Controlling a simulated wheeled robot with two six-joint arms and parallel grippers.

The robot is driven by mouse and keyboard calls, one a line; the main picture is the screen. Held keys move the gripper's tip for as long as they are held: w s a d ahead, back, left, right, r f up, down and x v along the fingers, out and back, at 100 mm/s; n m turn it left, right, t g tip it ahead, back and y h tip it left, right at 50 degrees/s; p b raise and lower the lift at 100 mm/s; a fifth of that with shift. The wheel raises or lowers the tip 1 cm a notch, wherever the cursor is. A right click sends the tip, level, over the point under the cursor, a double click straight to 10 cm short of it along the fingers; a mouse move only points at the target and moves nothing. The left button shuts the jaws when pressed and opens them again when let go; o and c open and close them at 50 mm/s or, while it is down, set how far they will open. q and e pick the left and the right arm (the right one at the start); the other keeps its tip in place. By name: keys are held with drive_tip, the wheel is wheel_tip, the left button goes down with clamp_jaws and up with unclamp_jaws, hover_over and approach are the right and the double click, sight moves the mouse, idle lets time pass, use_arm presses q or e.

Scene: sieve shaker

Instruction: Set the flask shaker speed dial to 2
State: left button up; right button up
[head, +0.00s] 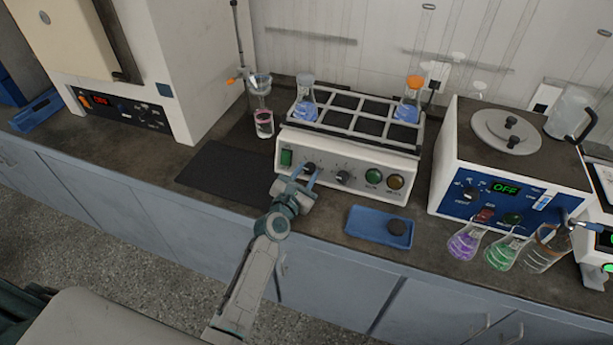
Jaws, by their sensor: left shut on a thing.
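The flask shaker (345,150) is a white box with a rack on top and a front panel of controls. Its panel has a left dial (309,168) and a second dial (343,177) with marks around it. My left gripper (304,178) is at the left dial, with its fingers shut around it. The fingers partly cover this dial, and its pointer and numbers cannot be read. The second dial is free, just right of the fingers. My right gripper does not show.
Flasks with blue liquid (305,105) stand in the rack. A green switch (286,157) sits close left of my fingers. A blue tray (379,228) lies in front of the shaker. A water bath (510,165) and flasks (464,243) stand right. A dark mat (228,178) lies left.

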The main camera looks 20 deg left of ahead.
use_arm(q)
drive_tip(key=shift+a+m+h+b, duration=0.1)
drive_tip(key=shift+m+h+b, duration=0.25)
drive_tip(key=shift+m, duration=0.85)
drive_tip(key=shift+a+m+g+h, duration=0.1)
drive_tip(key=shift+m+g+h, duration=0.35)
drive_tip(key=shift+m, duration=0.65)
drive_tip(key=m, duration=0.1)
drive_tip(key=m+h, duration=0.1)
drive_tip(key=m+g, duration=0.1)
drive_tip(key=m, duration=0.1)
drive_tip(key=shift+a+r, duration=0.1)
drive_tip(key=shift+r, duration=0.15)
drive_tip(key=m+p, duration=0.1)
drive_tip(key=m, duration=0.1)
drive_tip(key=m+g+h+p, duration=0.1)
drive_tip(key=m, duration=0.2)
drive_tip(key=shift+w+r+g, duration=0.1)
drive_tip(key=shift+r+g, duration=0.1)
drive_tip(key=shift+g, duration=0.05)
drive_tip(key=m+g+p, duration=0.1)
drive_tip(key=m, duration=0.2)
drive_tip(key=shift+a, duration=0.1)
drive_tip(key=shift+m+p, duration=0.5)
drive_tip(key=shift+p, duration=0.05)
drive_tip(key=o, duration=1)
drive_tip(key=shift+c, duration=0.2)
